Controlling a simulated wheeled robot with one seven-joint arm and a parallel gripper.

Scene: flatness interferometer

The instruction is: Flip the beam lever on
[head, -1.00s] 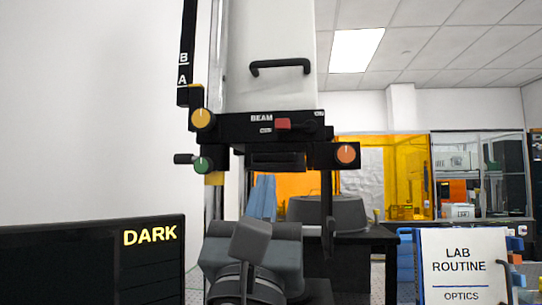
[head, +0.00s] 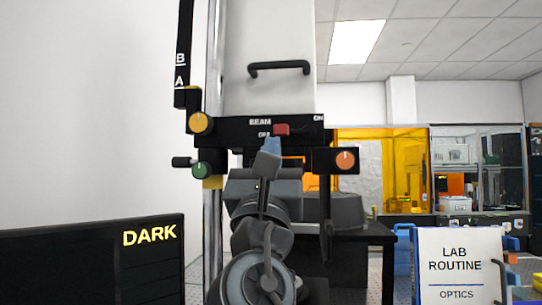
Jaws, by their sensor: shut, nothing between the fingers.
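The red beam lever (head: 282,130) sits on the black panel (head: 230,131) of the instrument, right of the BEAM label and between the OFF mark on its left and the ON mark on its right. My gripper (head: 271,146) is shut and empty, raised in front of the panel just below and slightly left of the lever. I cannot tell whether its tip touches the panel or lever. My arm hides the part of the instrument below the panel. A black screen (head: 90,265) at lower left reads DARK.
Yellow (head: 200,122), green (head: 202,170) and orange (head: 344,160) knobs flank the lever. A black handle (head: 278,68) is on the white housing above. A LAB ROUTINE sign (head: 458,268) stands at lower right, with a dark table (head: 350,237) behind my arm.

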